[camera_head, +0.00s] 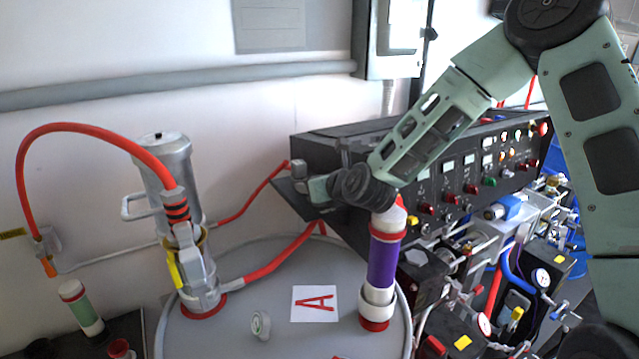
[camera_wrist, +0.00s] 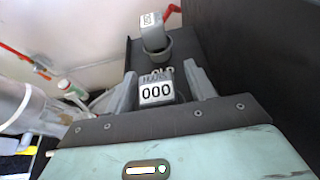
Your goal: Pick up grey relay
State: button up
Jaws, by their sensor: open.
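A grey relay (camera_wrist: 157,93) with a white "000" label sits on a dark shelf (camera_wrist: 122,75) in the wrist view. My gripper (camera_wrist: 162,88) is open, with one finger on each side of this relay. I cannot tell whether the fingers touch it. A second grey block (camera_wrist: 151,27) with a white label stands farther along the shelf, at a dark round socket (camera_wrist: 160,50). In the head view my gripper (camera_head: 319,189) is at the left end of the black control panel and hides most of the nearer relay. A small grey block (camera_head: 298,168) shows just beyond it.
The black control panel (camera_head: 455,175) with lamps and knobs rises beside the shelf. Below is a grey drum (camera_head: 235,335) bearing a purple cylinder (camera_head: 382,262), a metal canister (camera_head: 165,170) with red hoses, and a card marked A (camera_head: 315,304). Pipes and gauges crowd the right.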

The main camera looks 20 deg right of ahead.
jog(key=c, duration=1.1)
jog(key=shift+o, duration=0.2)
jog(key=shift+r, duration=0.1)
notch_tip(320, 180, up, 15)
jog(key=p, duration=0.1)
